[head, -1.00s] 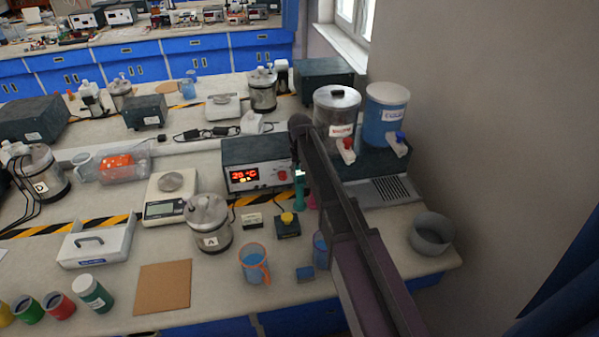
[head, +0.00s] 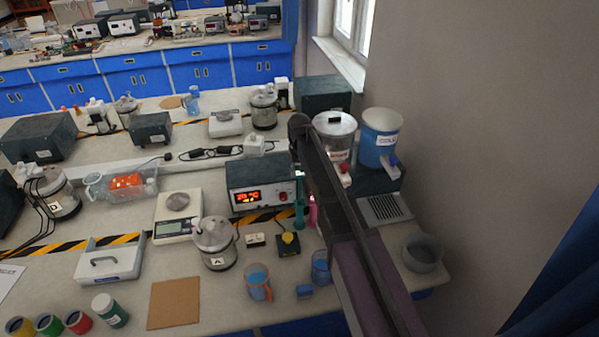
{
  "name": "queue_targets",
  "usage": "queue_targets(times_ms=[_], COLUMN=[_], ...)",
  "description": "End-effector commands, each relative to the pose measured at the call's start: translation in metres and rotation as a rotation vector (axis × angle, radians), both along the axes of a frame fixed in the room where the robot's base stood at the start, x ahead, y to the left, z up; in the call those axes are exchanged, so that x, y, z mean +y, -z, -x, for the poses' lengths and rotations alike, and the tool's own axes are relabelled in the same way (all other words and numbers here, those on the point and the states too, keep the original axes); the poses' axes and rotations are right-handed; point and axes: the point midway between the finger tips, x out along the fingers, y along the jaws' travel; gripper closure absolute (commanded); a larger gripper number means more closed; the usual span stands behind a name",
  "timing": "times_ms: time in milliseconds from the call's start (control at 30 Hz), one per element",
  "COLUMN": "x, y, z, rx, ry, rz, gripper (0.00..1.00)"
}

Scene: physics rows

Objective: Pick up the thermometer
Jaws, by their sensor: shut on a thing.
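My arm reaches in from the lower right and bends down at its far end, in front of the display unit (head: 262,190). My gripper (head: 298,180) is only a dark sliver beside the arm, just right of the red display, and mostly hidden. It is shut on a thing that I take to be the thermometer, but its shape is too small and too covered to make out. A teal upright thing (head: 299,213) and a pink one (head: 312,212) stand close below the gripper. I cannot tell whether they touch it.
A lidded pot (head: 215,243), a scale (head: 178,216), an orange-handled beaker (head: 258,284) and a small yellow-knobbed box (head: 289,243) stand left of my arm. A grey bowl (head: 422,254) and a blue dispenser (head: 380,138) stand right of it, near the wall. The brown board (head: 173,303) is bare.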

Motion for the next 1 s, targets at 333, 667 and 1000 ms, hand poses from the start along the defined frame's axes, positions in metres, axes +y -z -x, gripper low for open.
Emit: queue_targets(times_ms=[333,667,1000], x=[0.0,0.0,0.0], y=[-0.036,-0.045,-0.044], z=[0.0,0.0,0.0], rx=[0.0,0.0,0.0], ry=[0.0,0.0,0.0], rz=[0.0,0.0,0.0], gripper=[0.93,0.93,0.93])
